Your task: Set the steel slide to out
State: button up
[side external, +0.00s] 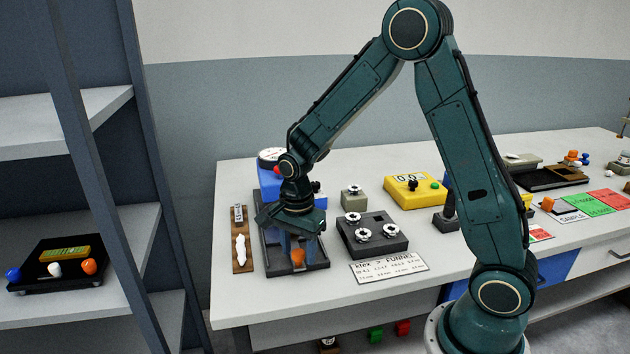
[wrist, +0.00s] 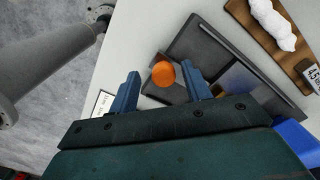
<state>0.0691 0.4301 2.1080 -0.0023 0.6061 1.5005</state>
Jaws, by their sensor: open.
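An orange round knob (side external: 298,258) stands near the front end of a dark base plate (side external: 270,266). In the wrist view the orange knob (wrist: 163,74) sits by a grey metal piece (wrist: 172,91), which looks like the steel slide; my gripper partly hides it. The dark base also shows in the wrist view (wrist: 205,52). My gripper (side external: 298,248) points down over this base, jaws open. In the wrist view my gripper (wrist: 160,70) has one finger on each side of the knob, with gaps visible. I cannot read any slide position marks.
A wooden board (side external: 236,262) with a white fluffy roll lies left of the base. A black block with dials (side external: 373,241) and a printed card (side external: 390,268) lie to the right. A blue unit (side external: 268,180) stands behind, a yellow box (side external: 412,191) farther right.

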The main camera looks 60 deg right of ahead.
jog(key=shift+r, duration=0.15)
notch_tip(320, 180, up, 14)
jog(key=shift+f, duration=0.25)
dwell(0.4)
jog(key=shift+s, duration=0.1)
jog(key=s+a+r+n+t, duration=0.1)
jog(key=s+r+n+t, duration=0.1)
jog(key=s+n, duration=0.7)
jog(key=s+a+r+n+t, duration=0.1)
jog(key=s+r+n+t, duration=0.2)
jog(key=s+n, duration=0.6)
jog(key=shift+s+a+r+t, duration=0.3)
jog(key=shift+s+r, duration=0.5)
jog(key=shift+s, duration=0.2)
